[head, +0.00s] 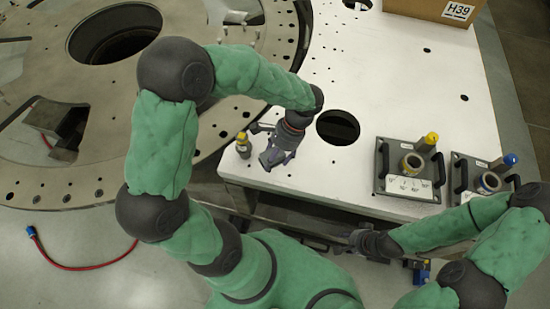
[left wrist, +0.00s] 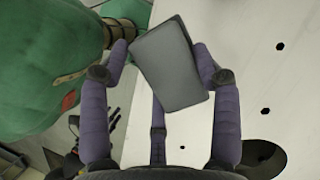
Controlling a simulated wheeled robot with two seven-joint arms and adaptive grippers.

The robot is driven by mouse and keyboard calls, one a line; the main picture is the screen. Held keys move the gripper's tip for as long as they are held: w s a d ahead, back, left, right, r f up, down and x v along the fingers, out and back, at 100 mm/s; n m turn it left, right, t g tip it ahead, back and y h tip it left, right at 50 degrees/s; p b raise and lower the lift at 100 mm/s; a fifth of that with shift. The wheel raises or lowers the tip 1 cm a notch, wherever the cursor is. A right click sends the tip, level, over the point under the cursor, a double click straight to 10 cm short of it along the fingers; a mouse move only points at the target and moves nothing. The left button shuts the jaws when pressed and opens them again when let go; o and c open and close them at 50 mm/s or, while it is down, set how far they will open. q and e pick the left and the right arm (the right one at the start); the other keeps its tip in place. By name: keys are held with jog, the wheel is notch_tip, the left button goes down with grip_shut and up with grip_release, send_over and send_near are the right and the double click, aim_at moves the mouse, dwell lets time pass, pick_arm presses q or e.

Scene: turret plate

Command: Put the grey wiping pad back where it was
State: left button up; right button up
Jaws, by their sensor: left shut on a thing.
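The grey wiping pad (left wrist: 172,65) is a flat, dark grey rounded block. It sits tilted between the fingertips in the left wrist view. My left gripper (left wrist: 163,62) is shut on it. In the head view my left gripper (head: 272,158) points down at the near left corner of the white table (head: 330,70), and the pad is hard to make out there. I cannot tell whether the pad touches the table. My right gripper (head: 360,243) is in front of the table's near edge, low down, its fingers too small and dark to read.
A small yellow-capped bottle (head: 243,145) stands just left of my left gripper. A round hole (head: 338,127) lies to the right. Two handled fixture plates, one with a yellow-topped pin (head: 431,138) and one with a blue-topped pin (head: 510,160), stand at the right. A cardboard box (head: 425,8) is at the back.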

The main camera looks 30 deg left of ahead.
pick_arm(q)
jog(key=w+f, duration=0.1)
jog(key=w+a+f, duration=0.1)
jog(key=f, duration=0.1)
jog(key=shift+w+a+f, duration=0.1)
jog(key=shift+a, duration=0.1)
jog(key=shift+f+b, duration=0.35)
jog(key=shift+f, duration=1.15)
jog(key=shift+f, duration=0.15)
jog(key=o, duration=1.1)
jog(key=shift+w+r, duration=0.1)
jog(key=shift+r, duration=0.15)
jog(key=p+v, duration=0.1)
jog(key=v, duration=1)
jog(key=shift+r, duration=0.4)
